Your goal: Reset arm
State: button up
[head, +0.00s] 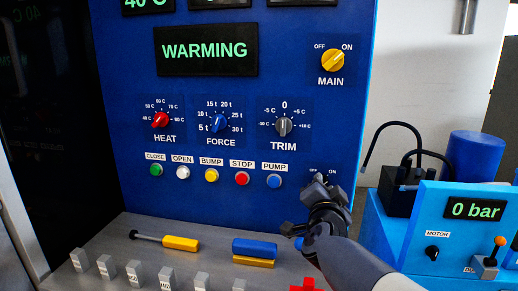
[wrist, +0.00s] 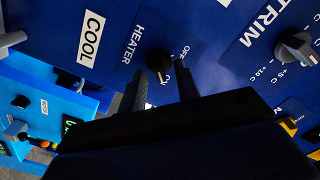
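My gripper (head: 322,190) is low at the right of the blue control panel (head: 225,125), at a switch marked OFF and ON that it largely hides in the head view. In the wrist view my gripper (wrist: 163,80) has its two dark fingers apart, with the black HEATER knob (wrist: 158,63) between and just beyond their tips. I see gaps beside the knob and cannot tell whether either finger touches it. The knob points down towards the fingers in the wrist view. My arm comes in from the lower right.
Above are the MAIN knob (head: 333,61), a WARMING display (head: 206,50) and the TRIM knob (head: 283,127). A yellow-handled tool (head: 180,243) and a blue-and-yellow block (head: 254,248) lie on the grey ledge. A blue pump unit (head: 440,225) reading 0 bar stands right.

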jog(key=s+a+p, duration=0.2)
jog(key=s+p, duration=0.1)
jog(key=s, duration=0.8)
jog(key=w+n+p, duration=0.9)
jog(key=n+p, duration=0.1)
jog(key=n, duration=0.8)
jog(key=shift+w+d+p, duration=0.3)
jog(key=shift+d+p, duration=0.1)
jog(key=shift+d, duration=0.05)
dwell(0.4)
